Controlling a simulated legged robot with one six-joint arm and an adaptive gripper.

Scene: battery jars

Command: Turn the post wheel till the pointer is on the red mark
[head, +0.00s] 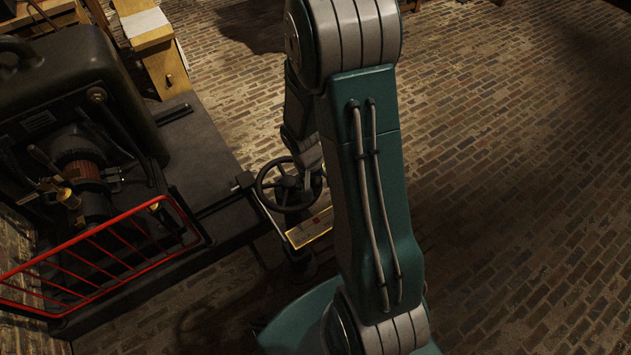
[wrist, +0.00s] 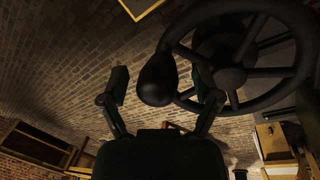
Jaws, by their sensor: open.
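The dark post wheel (head: 262,190) stands left of my arm in the head view, its right side partly hidden by my arm. In the wrist view the wheel (wrist: 303,45) fills the upper right, with its spokes and hub showing. Its rounded handle knob (wrist: 157,78) lies between the fingers of my gripper (wrist: 163,88). The fingers are open, with a gap visible on the left side; I cannot tell whether the right finger touches. A yellow-edged plate (head: 308,228) sits below the wheel. The pointer and the red mark cannot be made out clearly.
A dark machine (head: 75,100) stands on a grey plinth (head: 200,150) at the left, behind a red guard rail (head: 95,238). A wooden bench (head: 155,55) is at the back. The brick floor to the right is open.

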